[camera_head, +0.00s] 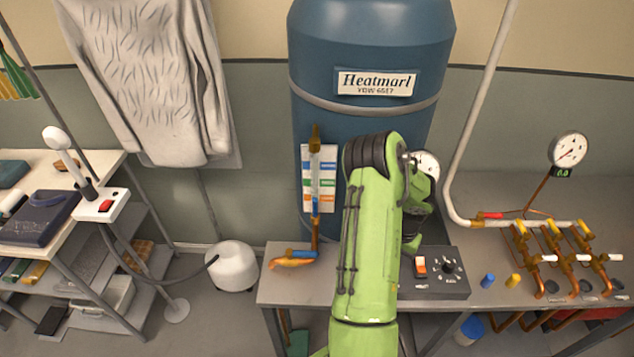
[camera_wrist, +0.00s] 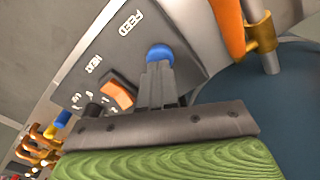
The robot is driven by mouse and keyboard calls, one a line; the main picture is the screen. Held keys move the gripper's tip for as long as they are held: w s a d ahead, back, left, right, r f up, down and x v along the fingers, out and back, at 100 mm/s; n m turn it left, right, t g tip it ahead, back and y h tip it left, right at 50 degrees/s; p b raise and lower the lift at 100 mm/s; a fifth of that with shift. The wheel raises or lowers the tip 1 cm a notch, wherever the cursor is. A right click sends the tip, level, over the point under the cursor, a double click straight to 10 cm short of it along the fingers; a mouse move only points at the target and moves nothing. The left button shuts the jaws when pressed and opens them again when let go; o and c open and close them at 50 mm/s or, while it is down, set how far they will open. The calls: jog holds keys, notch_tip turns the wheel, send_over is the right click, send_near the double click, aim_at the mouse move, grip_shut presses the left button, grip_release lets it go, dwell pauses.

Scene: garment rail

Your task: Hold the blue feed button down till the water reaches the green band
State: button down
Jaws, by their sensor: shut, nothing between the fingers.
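The blue feed button (camera_wrist: 160,54) shows in the wrist view on the dark control panel (camera_wrist: 112,62), beside the word FEED. My gripper (camera_wrist: 157,70) is shut and empty, its fingertips right at the button and covering its lower part. I cannot tell whether they touch it or whether it is pressed down. In the head view my green arm hides the button and the fingertips. The upright sight glass (camera_head: 315,180) stands in front of the blue tank (camera_head: 370,60).
The panel in the head view (camera_head: 435,284) carries an orange switch (camera_head: 420,266) and a black knob (camera_head: 448,267). Copper pipes with white-handled valves (camera_head: 550,258) stand right on the bench. A steamer holder (camera_head: 100,205) and hanging grey garment (camera_head: 150,80) are at left.

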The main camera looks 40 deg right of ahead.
jog(key=shift+f, duration=0.1)
dwell(0.3)
jog(key=shift+f+b, duration=0.8)
jog(key=shift+b, duration=0.05)
jog(key=shift+f+b, duration=0.3)
jog(key=shift+r, duration=0.1)
dwell(3.9)
notch_tip(320, 180, up, 10)
jog(key=p, duration=0.6)
